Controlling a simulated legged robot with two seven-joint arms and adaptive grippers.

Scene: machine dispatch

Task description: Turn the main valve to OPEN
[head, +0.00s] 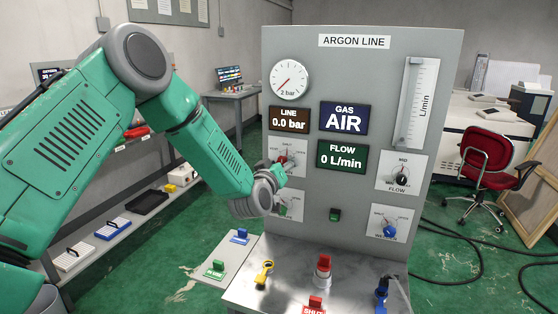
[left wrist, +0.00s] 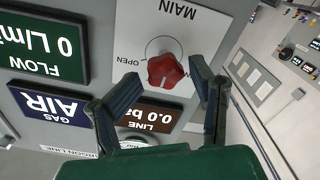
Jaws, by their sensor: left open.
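The main valve is a red knob (head: 283,160) on a white plate at the left of the grey ARGON LINE panel (head: 330,243). In the left wrist view the red knob (left wrist: 166,71) appears upside down, with MAIN and OPEN printed on its plate (left wrist: 205,28). My left gripper (head: 279,174) is in front of the panel at this valve. In the left wrist view its two fingers (left wrist: 163,76) are spread on either side of the knob, with gaps visible. Which mark the knob points at is unclear. My right gripper is out of view.
The displays read LINE 0.0 bar (head: 289,120), GAS AIR (head: 343,118) and FLOW 0 L/min (head: 342,156). A green-knob valve sits just below my gripper. A red chair (head: 487,160) stands at right.

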